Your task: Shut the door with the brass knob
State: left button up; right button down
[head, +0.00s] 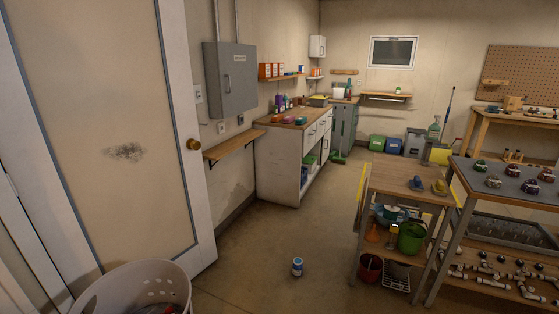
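The door (105,110) fills the left side of the head view. It is a pale panel with a white frame edge and a dark scuff mark near its middle. Its brass knob (193,144) sits on the right edge of the door. The door appears to stand open at an angle into the room, though its latch and jamb are not clear to see. Neither of my grippers shows in the head view.
A white perforated basket (133,290) stands at the bottom left, in front of the door. A small blue and white can (297,267) stands on the floor. A wooden-topped cart (405,180) is at the right. The floor between door and cart is mostly clear.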

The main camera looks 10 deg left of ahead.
aim_at(100, 150)
jog(key=i+l+u, duration=0.1)
jog(key=i+u, duration=0.25)
jog(key=i+l+u, duration=0.3)
jog(key=i, duration=0.3)
jog(key=i+l+u, duration=0.35)
jog(key=i+j, duration=0.05)
jog(key=j, duration=0.05)
